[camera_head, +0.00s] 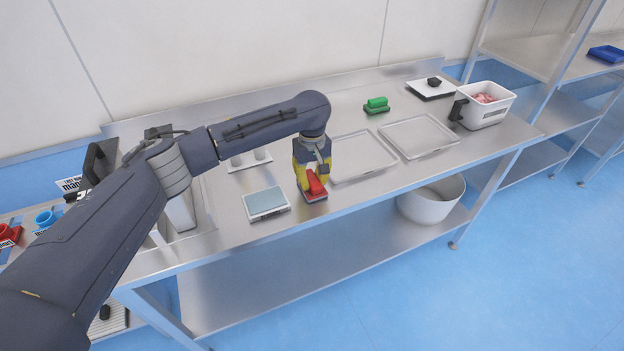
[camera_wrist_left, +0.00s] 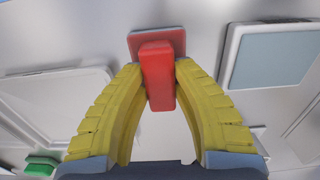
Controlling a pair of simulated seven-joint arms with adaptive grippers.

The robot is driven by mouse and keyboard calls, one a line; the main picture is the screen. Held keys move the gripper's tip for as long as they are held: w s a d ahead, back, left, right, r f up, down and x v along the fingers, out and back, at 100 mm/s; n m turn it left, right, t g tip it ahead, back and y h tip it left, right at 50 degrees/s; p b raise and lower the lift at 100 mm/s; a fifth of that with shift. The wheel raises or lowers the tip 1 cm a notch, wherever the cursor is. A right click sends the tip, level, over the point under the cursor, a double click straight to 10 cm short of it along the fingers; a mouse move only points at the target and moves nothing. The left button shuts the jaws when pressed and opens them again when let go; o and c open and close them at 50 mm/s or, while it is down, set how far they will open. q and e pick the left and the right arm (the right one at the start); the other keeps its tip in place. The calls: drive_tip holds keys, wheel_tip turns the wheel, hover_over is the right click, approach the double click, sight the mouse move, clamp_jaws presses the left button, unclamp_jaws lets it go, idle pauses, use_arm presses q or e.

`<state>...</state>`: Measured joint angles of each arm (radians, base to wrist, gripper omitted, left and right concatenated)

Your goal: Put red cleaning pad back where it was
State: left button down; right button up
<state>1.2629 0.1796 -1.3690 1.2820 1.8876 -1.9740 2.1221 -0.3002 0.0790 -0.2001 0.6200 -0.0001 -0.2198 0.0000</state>
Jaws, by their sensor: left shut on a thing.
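The red cleaning pad (camera_head: 315,185) has a red block handle on a flat base. It is at the front part of the steel table, between the scale and a tray. My left gripper (camera_head: 311,176) points down over it, with its yellow fingers on both sides of the handle. In the left wrist view the pad (camera_wrist_left: 158,75) sits between the fingertips of my left gripper (camera_wrist_left: 158,82), which is shut on the handle. I cannot tell whether the base touches the table. My right gripper is not in view.
A scale (camera_head: 266,203) stands close to the left of the pad. Two metal trays (camera_head: 362,173) (camera_head: 450,148) lie to the right. A green cleaning pad (camera_head: 376,105) sits behind them. A white container (camera_head: 487,119) stands at the right end. The table's front edge is close.

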sight(312, 178)
use_arm(q)
drive_tip(key=shift+f, duration=0.1)
drive_tip(key=c, duration=1.2)
unclamp_jaws()
drive_tip(key=shift+o, duration=0.2)
wheel_tip(312, 178, up, 12)
